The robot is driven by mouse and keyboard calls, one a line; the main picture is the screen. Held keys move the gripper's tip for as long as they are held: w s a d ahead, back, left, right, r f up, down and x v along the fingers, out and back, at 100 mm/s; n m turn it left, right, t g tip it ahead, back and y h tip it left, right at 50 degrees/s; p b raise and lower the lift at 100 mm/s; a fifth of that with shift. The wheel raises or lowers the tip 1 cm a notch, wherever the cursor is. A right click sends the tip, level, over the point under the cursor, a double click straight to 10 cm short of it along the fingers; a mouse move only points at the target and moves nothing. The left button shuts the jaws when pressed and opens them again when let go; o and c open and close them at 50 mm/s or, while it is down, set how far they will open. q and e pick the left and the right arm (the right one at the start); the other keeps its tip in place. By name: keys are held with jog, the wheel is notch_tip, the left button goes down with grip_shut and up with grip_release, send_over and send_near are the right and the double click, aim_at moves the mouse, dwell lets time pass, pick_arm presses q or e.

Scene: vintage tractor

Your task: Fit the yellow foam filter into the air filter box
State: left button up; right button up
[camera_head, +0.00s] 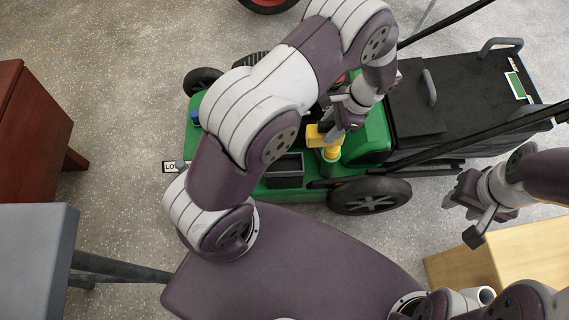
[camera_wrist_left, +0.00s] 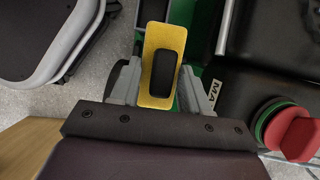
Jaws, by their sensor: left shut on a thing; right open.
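The yellow foam filter (camera_wrist_left: 151,88) is a flat yellow rectangle with a dark rectangular middle in the left wrist view. My left gripper (camera_wrist_left: 161,92) is shut on it, with a finger at each long side. In the head view the yellow filter (camera_head: 315,136) shows at the tip of my left gripper (camera_head: 338,128), above the green machine. A black open-topped box (camera_head: 285,170), which looks like the air filter box, sits on the machine's near side, below and left of the filter. The filter is apart from it. My right gripper (camera_head: 477,203) is open and empty at the right.
The green machine (camera_head: 375,140) has a large black bin (camera_head: 465,90) with dark handle bars. A red round knob (camera_wrist_left: 299,138) shows in the left wrist view. A wooden box (camera_head: 510,255) stands lower right.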

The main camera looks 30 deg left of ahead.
pick_arm(q)
jog(key=s+a+f+b, duration=0.2)
jog(key=f+b, duration=0.1)
jog(key=s+a+f+b, duration=0.3)
jog(key=f, duration=0.1)
jog(key=s+a+f+b, duration=0.2)
jog(key=a+f+b, duration=0.1)
jog(key=f, duration=0.1)
jog(key=shift+s+f, duration=0.15)
jog(key=shift+s, duration=0.2)
jog(key=shift+r, duration=0.25)
jog(key=shift+f, duration=0.15)
jog(key=o, duration=1)
jog(key=shift+o, duration=0.2)
jog(key=a+p+v, duration=0.1)
jog(key=p+v, duration=0.7)
jog(key=v, duration=0.4)
jog(key=s+r+n+t+h, duration=0.3)
jog(key=s+r+n, duration=0.3)
jog(key=r+n, duration=0.5)
jog(key=shift+s+a+r+t+h, duration=0.25)
jog(key=shift+a+r+t+h, duration=0.2)
jog(key=shift+r, duration=0.3)
